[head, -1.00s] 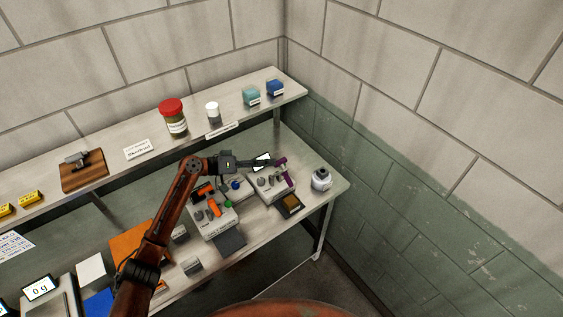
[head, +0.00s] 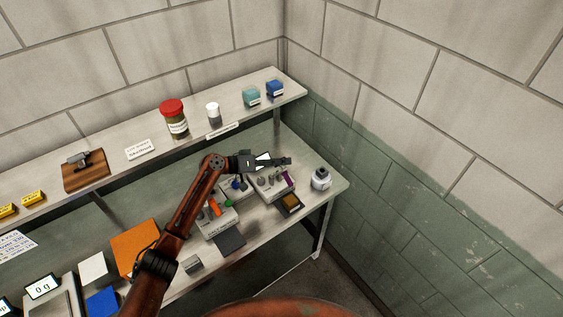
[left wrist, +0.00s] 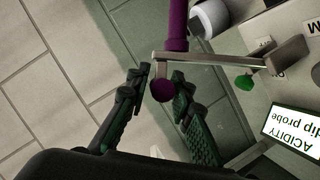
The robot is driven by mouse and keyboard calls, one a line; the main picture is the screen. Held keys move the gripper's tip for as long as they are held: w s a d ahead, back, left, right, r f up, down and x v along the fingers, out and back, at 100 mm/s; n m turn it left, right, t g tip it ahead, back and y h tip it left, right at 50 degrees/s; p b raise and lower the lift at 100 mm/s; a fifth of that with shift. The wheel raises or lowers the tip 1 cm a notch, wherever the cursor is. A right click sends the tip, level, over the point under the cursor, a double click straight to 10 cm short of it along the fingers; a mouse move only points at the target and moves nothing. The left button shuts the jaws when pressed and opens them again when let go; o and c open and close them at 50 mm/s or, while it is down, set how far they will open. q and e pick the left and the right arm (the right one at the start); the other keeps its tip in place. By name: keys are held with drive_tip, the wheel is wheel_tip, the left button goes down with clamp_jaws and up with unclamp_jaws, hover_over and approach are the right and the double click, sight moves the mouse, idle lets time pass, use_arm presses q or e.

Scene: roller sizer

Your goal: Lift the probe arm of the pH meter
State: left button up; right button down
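The pH meter (head: 268,190) stands on the lower bench near its right end. Its screen (left wrist: 292,131), reading "ACIDITY dip probe", shows in the left wrist view. A flat metal probe arm (left wrist: 215,60) carries a purple probe (left wrist: 177,25) with a round purple end (left wrist: 163,91). In the head view, part of the purple probe (head: 288,177) shows below my gripper. My left gripper (left wrist: 160,74) is open, with the purple end between its fingers as seen from the wrist; whether they touch it is unclear. It also shows over the meter in the head view (head: 288,161). My right gripper is not in view.
A similar device with an orange part (head: 214,207) stands left of the meter. A white bottle (head: 320,179) stands to its right, and a dark tray (head: 289,204) lies in front. The shelf (head: 235,113) with jars and boxes runs behind. A wall closes the right side.

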use_arm(q)
clamp_jaws()
idle(0.3)
drive_tip(key=w+a+n+b, duration=0.1)
drive_tip(key=b, duration=0.1)
drive_tip(key=w+a+n+h+b, duration=0.1)
drive_tip(key=b, duration=0.2)
drive_tip(key=shift+w, duration=0.4)
drive_tip(key=shift+w+a+r+b, duration=0.25)
drive_tip(key=shift+w+a+b, duration=0.1)
drive_tip(key=shift+b, duration=0.1)
drive_tip(key=shift+o, duration=2.1)
unclamp_jaws()
